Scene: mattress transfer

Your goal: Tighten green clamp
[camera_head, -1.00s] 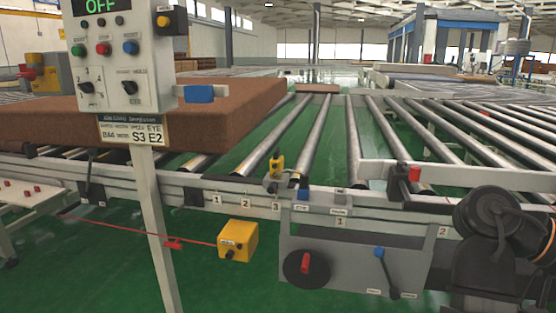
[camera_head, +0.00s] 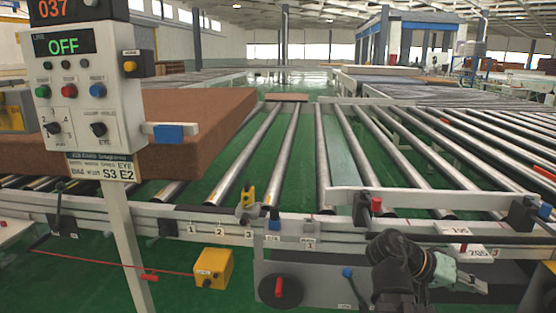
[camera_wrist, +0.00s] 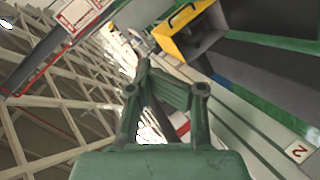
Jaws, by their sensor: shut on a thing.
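My gripper (camera_head: 468,282) is low at the right in the head view, beside the front rail of the roller conveyor. In the wrist view my green gripper (camera_wrist: 152,88) has its fingers closed around a dark rod (camera_wrist: 143,66). The rod runs between the fingers and is partly hidden by them. I cannot tell from the frames whether this rod belongs to the green clamp. No separate green clamp can be made out clearly in the head view, where my dark arm covers part of the rail.
A control post (camera_head: 118,232) reading OFF stands at the left, before a brown mattress (camera_head: 195,125). A yellow box (camera_head: 213,268) hangs on a red cord. A panel with a red-handled wheel (camera_head: 280,290) is left of my arm. White tags (camera_head: 458,232) are above my gripper.

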